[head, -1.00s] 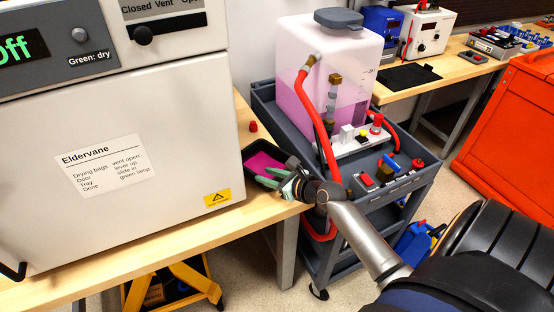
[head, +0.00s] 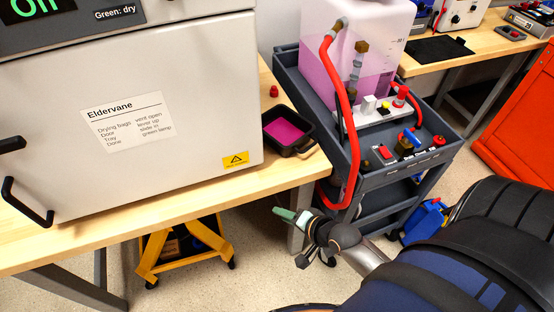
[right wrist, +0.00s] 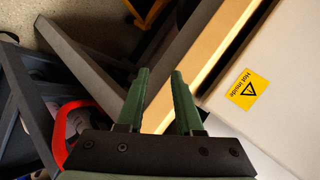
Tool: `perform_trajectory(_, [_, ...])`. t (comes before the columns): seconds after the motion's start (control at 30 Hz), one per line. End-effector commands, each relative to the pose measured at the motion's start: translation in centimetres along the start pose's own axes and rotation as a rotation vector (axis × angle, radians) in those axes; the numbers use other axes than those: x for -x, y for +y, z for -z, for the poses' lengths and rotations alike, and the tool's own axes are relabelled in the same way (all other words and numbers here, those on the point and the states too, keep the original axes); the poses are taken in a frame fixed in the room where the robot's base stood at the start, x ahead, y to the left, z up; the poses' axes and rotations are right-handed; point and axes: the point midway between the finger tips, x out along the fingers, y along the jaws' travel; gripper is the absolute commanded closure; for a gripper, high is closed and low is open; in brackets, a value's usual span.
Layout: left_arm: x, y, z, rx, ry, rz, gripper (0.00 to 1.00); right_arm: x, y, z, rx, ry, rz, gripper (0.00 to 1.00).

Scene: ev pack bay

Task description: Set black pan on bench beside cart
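The black pan (head: 306,127) sits flat on the right end of the wooden bench (head: 205,205), between the white oven and the cart (head: 372,182). Bright pink contents show inside it. My right gripper (head: 283,212) is in front of and below the bench edge, apart from the pan. In the right wrist view its two green fingers (right wrist: 160,75) are spread with nothing between them. The pan does not show in the right wrist view. My left gripper is not in view.
A white oven (head: 190,110) with a handle stands on the bench. A small red piece (head: 274,91) lies behind the pan. The cart carries a tank (head: 385,60) of pink liquid with a red hose (head: 350,120). A yellow wheeled dolly (head: 150,262) is under the bench.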

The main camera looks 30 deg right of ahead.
Motion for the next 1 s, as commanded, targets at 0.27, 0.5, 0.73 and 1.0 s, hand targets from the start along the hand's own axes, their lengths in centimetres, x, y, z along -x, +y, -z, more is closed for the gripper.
perform_trajectory(0.27, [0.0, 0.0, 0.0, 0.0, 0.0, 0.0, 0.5, 2.2, 2.9, -8.1, 0.883, -0.083, -0.021, 0.65])
perform_trajectory(0.5, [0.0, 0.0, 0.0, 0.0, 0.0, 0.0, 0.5, 3.3, 3.5, -10.9, 1.227, -0.114, 0.001, 0.65])
perform_trajectory(0.73, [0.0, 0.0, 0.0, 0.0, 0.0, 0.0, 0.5, 3.3, 3.5, -11.1, 1.251, -0.115, 0.003, 0.65])
perform_trajectory(1.0, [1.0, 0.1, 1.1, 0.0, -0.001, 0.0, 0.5, 4.2, 2.3, -10.7, 1.249, -0.115, 0.002, 0.65])
